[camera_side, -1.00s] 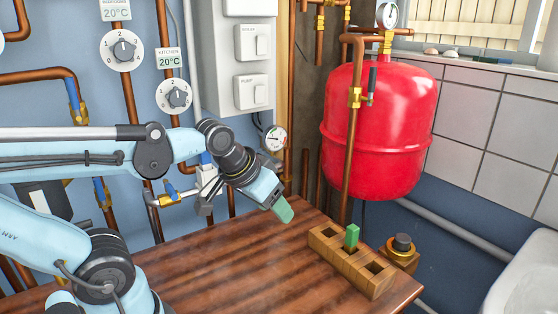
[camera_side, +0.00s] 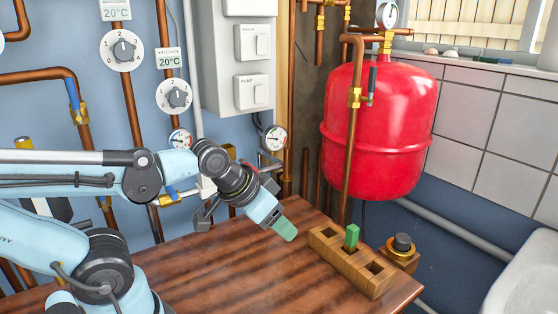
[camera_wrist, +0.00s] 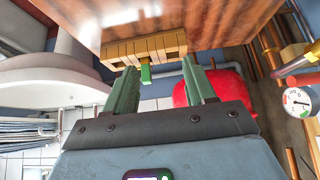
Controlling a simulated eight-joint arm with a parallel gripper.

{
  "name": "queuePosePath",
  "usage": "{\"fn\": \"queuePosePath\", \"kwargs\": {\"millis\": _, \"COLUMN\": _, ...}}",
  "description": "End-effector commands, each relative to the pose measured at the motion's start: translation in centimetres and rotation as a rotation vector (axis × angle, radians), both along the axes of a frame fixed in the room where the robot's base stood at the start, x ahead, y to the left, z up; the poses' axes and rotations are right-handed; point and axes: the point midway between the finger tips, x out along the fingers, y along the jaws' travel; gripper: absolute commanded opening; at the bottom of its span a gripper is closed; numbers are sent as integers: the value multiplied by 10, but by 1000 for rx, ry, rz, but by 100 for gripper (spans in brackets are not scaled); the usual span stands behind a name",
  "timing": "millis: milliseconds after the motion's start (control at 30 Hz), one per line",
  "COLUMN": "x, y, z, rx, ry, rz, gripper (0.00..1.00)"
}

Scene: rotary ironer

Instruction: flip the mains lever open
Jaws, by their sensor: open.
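A lever with a dark upright handle (camera_side: 372,82) sits on a brass valve (camera_side: 355,97) on the copper pipe in front of the red tank (camera_side: 380,130). No label shows on it, so I cannot tell for sure that it is the mains lever. My gripper (camera_side: 284,229) is left of and below this lever, well apart from it, above the wooden table. I cannot make out the lever in the wrist view.
A slotted wooden block (camera_side: 325,245) with a green peg (camera_side: 352,237) stands right of my gripper. A dark knob (camera_side: 402,243) on a small block is beside it. Dials (camera_side: 174,96), switches (camera_side: 250,91) and pipes line the wall. The table's front middle is clear.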

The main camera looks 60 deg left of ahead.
Motion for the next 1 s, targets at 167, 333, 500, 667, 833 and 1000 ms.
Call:
{"fn": "queuePosePath", "kwargs": {"millis": 167, "x": 1, "y": 6, "z": 4, "rx": 12, "ry": 18, "rz": 6, "gripper": 30}}
{"fn": "queuePosePath", "kwargs": {"millis": 333, "x": 6, "y": 38, "z": 28, "rx": 70, "ry": 130, "rz": 26, "gripper": 4}}
{"fn": "queuePosePath", "kwargs": {"millis": 500, "x": 1, "y": 91, "z": 66, "rx": 123, "ry": 331, "rz": 41, "gripper": 0}}
{"fn": "queuePosePath", "kwargs": {"millis": 667, "x": -16, "y": 139, "z": 102, "rx": 120, "ry": 526, "rz": 40, "gripper": 0}}
{"fn": "queuePosePath", "kwargs": {"millis": 833, "x": -40, "y": 178, "z": 135, "rx": 71, "ry": 692, "rz": 25, "gripper": 0}}
{"fn": "queuePosePath", "kwargs": {"millis": 1000, "x": -58, "y": 198, "z": 155, "rx": 21, "ry": 786, "rz": 9, "gripper": 0}}
